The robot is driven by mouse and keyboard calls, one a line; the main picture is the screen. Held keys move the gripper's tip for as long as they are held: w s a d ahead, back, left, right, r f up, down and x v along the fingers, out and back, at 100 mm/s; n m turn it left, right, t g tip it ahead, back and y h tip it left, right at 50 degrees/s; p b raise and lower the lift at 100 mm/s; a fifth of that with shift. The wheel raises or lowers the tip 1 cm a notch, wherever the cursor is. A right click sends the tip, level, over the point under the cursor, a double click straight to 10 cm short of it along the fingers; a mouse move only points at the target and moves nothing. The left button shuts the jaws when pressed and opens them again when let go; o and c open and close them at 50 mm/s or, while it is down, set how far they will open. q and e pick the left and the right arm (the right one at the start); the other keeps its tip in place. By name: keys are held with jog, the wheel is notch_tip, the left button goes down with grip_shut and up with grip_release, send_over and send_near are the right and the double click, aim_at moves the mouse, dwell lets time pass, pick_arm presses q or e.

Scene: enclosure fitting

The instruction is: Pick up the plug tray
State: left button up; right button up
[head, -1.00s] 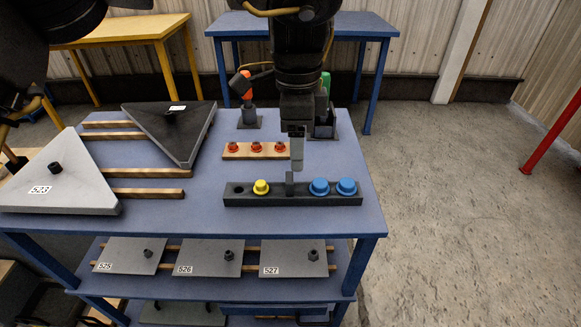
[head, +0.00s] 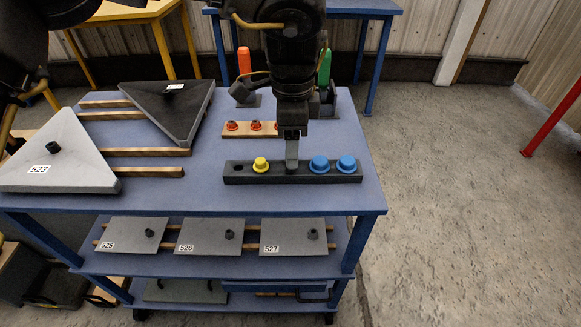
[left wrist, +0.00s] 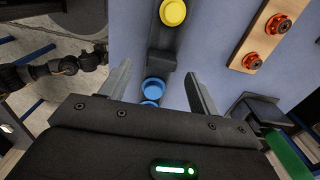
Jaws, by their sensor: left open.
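The plug tray (head: 302,179) is a long dark bar lying near the front edge of the blue table. It holds a yellow plug (head: 260,164) and two blue plugs (head: 319,165) to the right; its leftmost hole is empty. My left gripper (head: 291,168) is down at the middle of the tray, hiding the upright grip there. In the left wrist view my left gripper (left wrist: 160,72) is open, its fingers on either side of the tray (left wrist: 160,57). I cannot tell whether they touch it. My right gripper is not identifiable in view.
A wooden strip with red plugs (head: 237,130) lies just behind the tray. Orange (head: 244,62) and green (head: 324,68) handled tools stand at the back. Triangular grey panel 523 (head: 75,160) and a dark panel (head: 160,105) lie left. Bare tabletop lies in front of the tray.

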aim_at(278, 172)
pick_arm(q)
jog(key=shift+a+f, duration=0.15)
jog(key=shift+f, duration=1.7)
jog(key=c, duration=1.1)
jog(key=shift+r, duration=0.1)
